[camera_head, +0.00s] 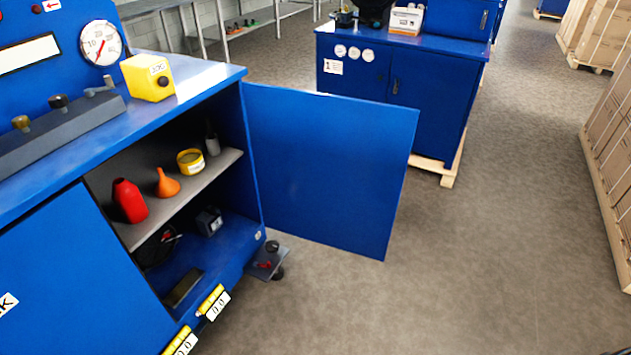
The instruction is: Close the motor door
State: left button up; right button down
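The motor door (325,170) is a flat blue panel. It stands wide open, hinged at the right edge of the blue machine cabinet (235,285) and swung out to the right. The cabinet's interior is exposed, with a grey shelf (205,183) inside. Another blue cabinet panel (80,285) at the left covers the left part of the front. Neither of my grippers shows in the head view.
The shelf holds a red bottle (130,201), an orange funnel (167,184) and a yellow tin (190,161). Another blue cabinet (425,95) stands behind. Boxes on pallets (612,150) line the right; the floor (490,260) between is clear.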

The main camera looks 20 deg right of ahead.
aim_at(330, 168)
jog(key=u, duration=0.5)
jog(key=l+u, duration=0.15)
jog(key=u, duration=0.3)
jog(key=l+u, duration=0.1)
jog(key=u, duration=0.4)
jog(key=l+u, duration=0.1)
jog(key=u, duration=0.35)
jog(key=k+l, duration=0.1)
jog(key=l, duration=0.45)
jog(key=k+l, duration=0.1)
jog(key=l, duration=0.4)
jog(key=k+l, duration=0.1)
jog(key=l, duration=1)
jog(key=k+l+u, duration=0.1)
jog(key=l, duration=0.4)
jog(key=k+l, duration=0.2)
jog(key=l, duration=0.35)
